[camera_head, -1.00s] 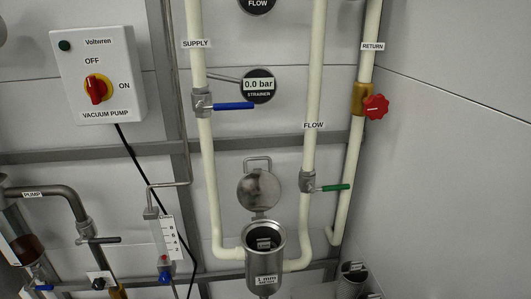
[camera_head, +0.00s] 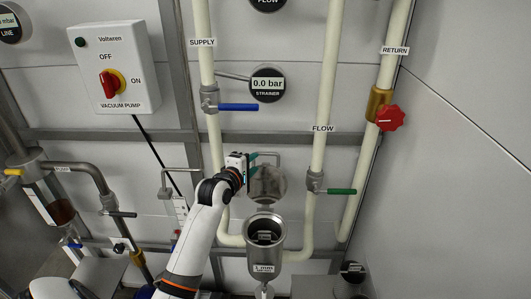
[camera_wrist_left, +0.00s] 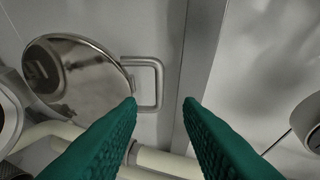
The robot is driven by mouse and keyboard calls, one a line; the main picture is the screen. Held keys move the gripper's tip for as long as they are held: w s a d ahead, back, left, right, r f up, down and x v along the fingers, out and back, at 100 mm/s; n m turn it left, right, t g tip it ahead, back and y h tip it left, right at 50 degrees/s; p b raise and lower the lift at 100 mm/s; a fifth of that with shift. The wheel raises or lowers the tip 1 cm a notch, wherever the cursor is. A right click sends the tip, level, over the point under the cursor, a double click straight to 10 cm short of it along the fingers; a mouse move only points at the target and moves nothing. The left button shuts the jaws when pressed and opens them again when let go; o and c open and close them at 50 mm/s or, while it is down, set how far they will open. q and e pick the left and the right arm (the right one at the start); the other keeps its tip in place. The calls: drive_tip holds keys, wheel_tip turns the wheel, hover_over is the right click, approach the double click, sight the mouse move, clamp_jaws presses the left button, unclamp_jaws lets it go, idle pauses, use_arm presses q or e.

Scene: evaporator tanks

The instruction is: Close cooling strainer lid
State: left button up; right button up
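The cooling strainer is a metal cup (camera_head: 276,257) with an open top and a mesh insert inside. Its round steel lid (camera_head: 270,186) stands raised above the back of the cup, against the wall side, partly covered by my gripper. In the left wrist view, the lid (camera_wrist_left: 85,78) shows with its square wire handle (camera_wrist_left: 160,72). My left gripper (camera_head: 261,162) is at the lid's upper left, near the handle. Its green fingers are open (camera_wrist_left: 160,101); the handle's outer bar appears between the tips, contact unclear. My right gripper is out of view.
The supply pipe (camera_head: 203,75) with a blue-handled valve (camera_head: 238,107) is left of the strainer. The flow pipe (camera_head: 326,80) with a green-handled valve (camera_head: 340,191) is to its right. A red knob (camera_head: 390,117) sits on the return pipe.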

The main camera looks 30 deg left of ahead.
sight(266, 154)
use_arm(q)
drive_tip(key=p+x, duration=0.1)
drive_tip(key=x, duration=0.9)
clamp_jaws()
